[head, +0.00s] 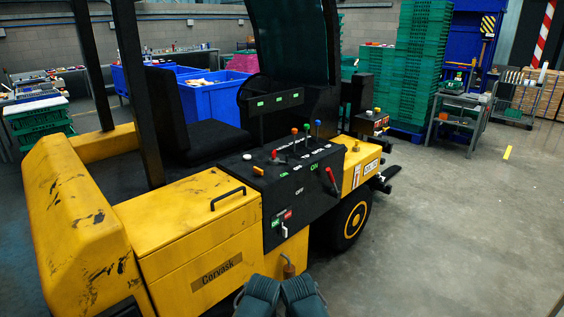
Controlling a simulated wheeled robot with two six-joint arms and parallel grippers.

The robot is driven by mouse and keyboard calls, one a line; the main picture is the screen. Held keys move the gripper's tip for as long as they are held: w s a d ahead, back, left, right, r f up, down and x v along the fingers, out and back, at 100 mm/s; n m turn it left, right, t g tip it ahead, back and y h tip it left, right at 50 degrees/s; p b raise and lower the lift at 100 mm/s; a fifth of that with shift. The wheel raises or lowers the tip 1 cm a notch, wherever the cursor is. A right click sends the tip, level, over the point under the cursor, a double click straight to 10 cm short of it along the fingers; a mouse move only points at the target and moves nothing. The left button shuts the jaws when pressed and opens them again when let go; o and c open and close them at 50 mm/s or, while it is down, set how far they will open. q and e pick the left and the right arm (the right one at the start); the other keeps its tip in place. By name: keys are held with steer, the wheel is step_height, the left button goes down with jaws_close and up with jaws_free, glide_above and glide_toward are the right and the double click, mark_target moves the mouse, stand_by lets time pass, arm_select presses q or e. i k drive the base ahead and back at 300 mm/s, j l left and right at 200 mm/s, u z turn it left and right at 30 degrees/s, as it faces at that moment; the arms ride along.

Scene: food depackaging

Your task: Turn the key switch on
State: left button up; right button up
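A yellow forklift carries a black control panel (300,172) on its side. On the panel's front face, a small pale key-like switch (284,229) sits below a green and a red label (282,217); its setting is too small to read. A red lever (331,180) is further right on the panel, with ON and OFF lettering to its left. Two dark grey-teal shapes, apparently my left gripper (259,290) and my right gripper (301,290), are side by side at the bottom edge, below the panel and apart from the switch. Their fingertips cannot be made out.
The yellow forklift body (190,220) fills the left and middle, with a black grab handle (228,198) and coloured-knob levers (306,129) on top. A brownish fitting (288,267) is just above my grippers. Open floor (450,230) lies to the right. Green crates (415,70) stand behind.

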mark_target(276, 161)
steer(key=i+l+z, duration=0.25)
steer(key=i, duration=0.4)
steer(key=i+l+z, duration=0.25)
steer(key=i, duration=0.4)
steer(key=i+l+z, duration=0.25)
steer(key=i, duration=0.4)
